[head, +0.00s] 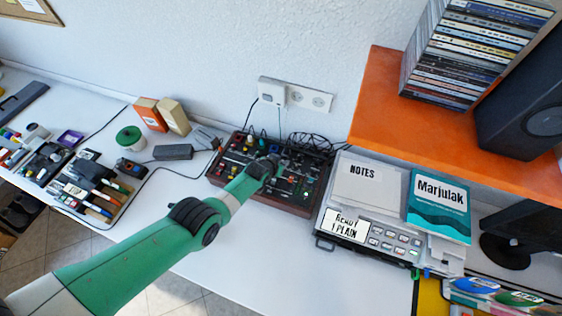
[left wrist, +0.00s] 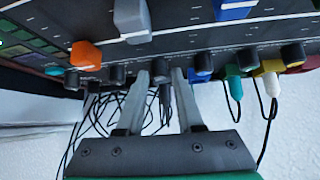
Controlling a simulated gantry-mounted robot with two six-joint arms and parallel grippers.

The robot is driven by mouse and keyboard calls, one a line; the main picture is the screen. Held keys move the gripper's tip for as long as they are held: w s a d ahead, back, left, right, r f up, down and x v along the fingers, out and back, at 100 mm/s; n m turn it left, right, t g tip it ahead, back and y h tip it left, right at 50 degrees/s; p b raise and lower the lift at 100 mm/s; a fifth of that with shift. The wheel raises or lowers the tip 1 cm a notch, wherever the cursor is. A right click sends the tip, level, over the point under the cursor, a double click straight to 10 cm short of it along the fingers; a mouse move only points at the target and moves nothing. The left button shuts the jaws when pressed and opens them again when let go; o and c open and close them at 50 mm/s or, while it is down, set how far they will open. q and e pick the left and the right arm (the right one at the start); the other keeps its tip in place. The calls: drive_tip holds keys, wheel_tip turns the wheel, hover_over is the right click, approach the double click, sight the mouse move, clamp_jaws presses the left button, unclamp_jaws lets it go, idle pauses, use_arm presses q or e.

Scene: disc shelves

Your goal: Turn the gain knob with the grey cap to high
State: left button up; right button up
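The mixer-like device (head: 290,207) with many small knobs stands at the back of the table, below the wall socket. My left gripper (head: 274,160) reaches over its far part. In the left wrist view my left gripper (left wrist: 161,75) has its two fingers apart on either side of a dark knob (left wrist: 160,71) at the panel's edge. I cannot tell if they touch it, or if its cap is grey. A light grey cap (left wrist: 132,20) stands clear of the fingers, above them in the picture. My right gripper is not in view.
An orange cap (left wrist: 85,55) and a blue-capped knob (left wrist: 203,67) flank the fingers. Coloured plugs, including a teal one (left wrist: 233,82), and loose cables hang at the panel's edge. A notes sheet (head: 365,182) and an orange shelf (head: 385,105) lie to the right.

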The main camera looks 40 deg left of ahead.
use_arm(q)
clamp_jaws()
drive_tip(key=shift+s+f+m, duration=0.1)
drive_tip(key=shift+f+m, duration=0.05)
drive_tip(key=shift+m, duration=0.15)
drive_tip(key=shift+a+f+m+h+b, duration=0.15)
drive_tip(key=shift+m+h+b, duration=0.2)
drive_tip(key=shift+m+h, duration=0.2)
drive_tip(key=m+h+b, duration=0.1)
drive_tip(key=b, duration=0.1)
drive_tip(key=m+h+b, duration=0.1)
drive_tip(key=b, duration=0.1)
drive_tip(key=m+h+b, duration=0.1)
drive_tip(key=m+b, duration=0.1)
drive_tip(key=b, duration=0.1)
drive_tip(key=shift+a+f, duration=0.2)
drive_tip(key=shift+f, duration=0.05)
drive_tip(key=shift+r+m+h, duration=0.3)
drive_tip(key=shift+m+h, duration=0.45)
drive_tip(key=shift+a+f+m+g+h+b, duration=0.15)
drive_tip(key=shift+m+g+h+b, duration=0.15)
drive_tip(key=shift+m+h+b, duration=0.55)
drive_tip(key=shift+b, duration=0.6)
drive_tip(key=shift+r+m, duration=0.2)
drive_tip(key=shift+m, duration=0.05)
